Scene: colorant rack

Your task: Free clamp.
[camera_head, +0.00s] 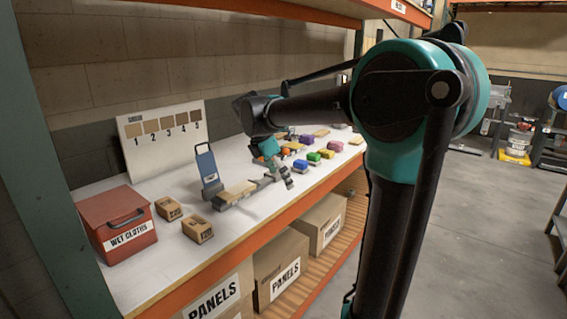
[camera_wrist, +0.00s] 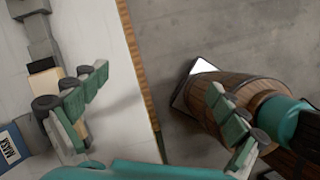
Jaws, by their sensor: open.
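What looks like the clamp (camera_head: 262,184) is a grey bar lying on the white bench, with a light wooden block (camera_head: 238,190) at its left end. In the wrist view a grey bar (camera_wrist: 38,35) and a light block (camera_wrist: 46,82) show at the left, partly hidden by one finger. My gripper (camera_head: 284,178) is over the bench by the bar's right end. In the wrist view my gripper (camera_wrist: 158,82) has its fingers wide apart with nothing between them. One finger is over the bench, the other beyond its edge. I cannot tell whether the finger touches the bar.
A blue upright panel (camera_head: 206,164) stands behind the block. A red WET CLOTHS box (camera_head: 118,225) and small brown boxes (camera_head: 198,229) are at the left. Several coloured blocks (camera_head: 313,157) lie farther along. A barrel-like thing (camera_wrist: 215,95) shows beyond the bench edge.

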